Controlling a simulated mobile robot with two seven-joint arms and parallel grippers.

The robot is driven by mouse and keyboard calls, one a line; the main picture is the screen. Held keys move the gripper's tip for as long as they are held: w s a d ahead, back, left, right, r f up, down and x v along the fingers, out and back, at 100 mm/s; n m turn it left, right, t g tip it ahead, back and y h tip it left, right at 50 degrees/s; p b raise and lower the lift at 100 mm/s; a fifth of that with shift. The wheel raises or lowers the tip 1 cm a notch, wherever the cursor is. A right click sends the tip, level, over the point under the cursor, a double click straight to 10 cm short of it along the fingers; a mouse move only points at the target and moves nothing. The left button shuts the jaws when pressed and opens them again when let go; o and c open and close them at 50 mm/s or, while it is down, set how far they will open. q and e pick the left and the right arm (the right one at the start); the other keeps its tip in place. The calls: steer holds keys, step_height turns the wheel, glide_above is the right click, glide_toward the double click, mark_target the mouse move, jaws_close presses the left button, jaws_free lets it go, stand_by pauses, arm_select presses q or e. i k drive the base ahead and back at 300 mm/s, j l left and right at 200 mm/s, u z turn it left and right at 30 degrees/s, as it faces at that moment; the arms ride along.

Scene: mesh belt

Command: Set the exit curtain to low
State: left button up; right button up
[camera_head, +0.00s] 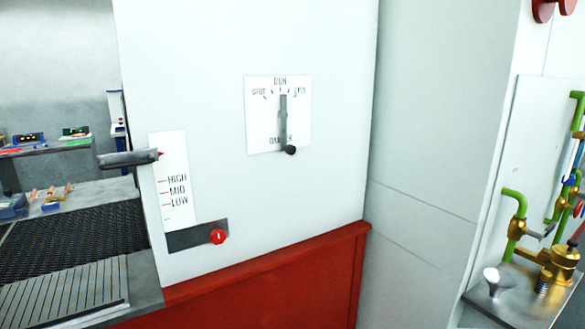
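The exit curtain's scale plate (178,215) is a white strip on the machine's white side wall, marked HIGH, MID and LOW from top to bottom. A grey handle (128,159) juts out to the left at the plate's top, with a red pointer tip above the HIGH mark. Below the plate, a dark slotted plate (185,239) carries a red knob (218,237) at its right end. Neither of my grippers is in view.
A rotary switch plate (279,113) with RUN at its top is on the wall to the right. A black mesh belt (75,242) lies at left, with a ribbed plate (65,291) in front. A red base (262,288) juts out below. Green and brass piping (515,215) stands at far right.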

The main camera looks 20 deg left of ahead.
mark_target(129, 158)
steer(key=u, duration=1.45)
